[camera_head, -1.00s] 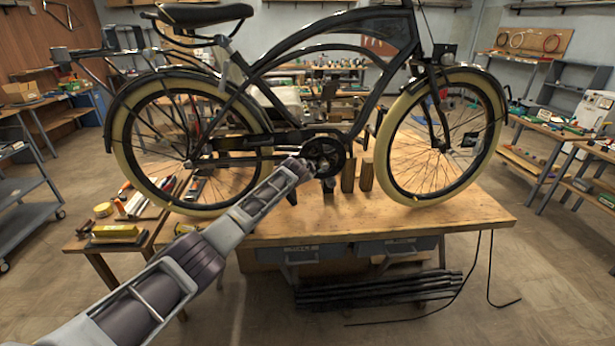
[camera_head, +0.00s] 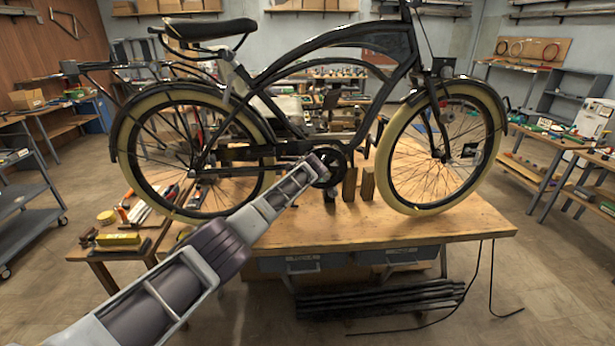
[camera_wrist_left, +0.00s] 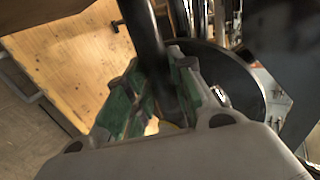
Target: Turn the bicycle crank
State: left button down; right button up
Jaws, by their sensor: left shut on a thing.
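A black bicycle with cream tyres (camera_head: 400,190) stands upright on a wooden workbench. Its crank area with a round dark chainring (camera_head: 338,158) is low in the middle of the frame. My left arm reaches in from the lower left, and my left gripper (camera_head: 322,168) is at the crank, mostly hidden by its own wrist. In the left wrist view my left gripper's green-padded fingers (camera_wrist_left: 158,98) are closed around a dark bar, the crank (camera_wrist_left: 142,28). A dark disc, the chainring (camera_wrist_left: 232,85), lies just beyond. My right gripper is not in view.
The workbench top (camera_head: 440,222) is clear at the front right. Two wooden blocks (camera_head: 367,183) stand near the crank. A small side table with tools and a yellow box (camera_head: 118,239) is at the left. Black rods (camera_head: 380,298) lie below the bench.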

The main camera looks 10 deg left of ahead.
pick_arm(q)
jog(key=shift+r, duration=0.15)
jog(key=c, duration=1.2)
grip_release()
jog(key=shift+c, duration=0.2)
jog(key=shift+s+d, duration=0.1)
jog(key=v, duration=1.1)
jog(key=shift+s, duration=0.25)
jog(key=shift+r, duration=0.15)
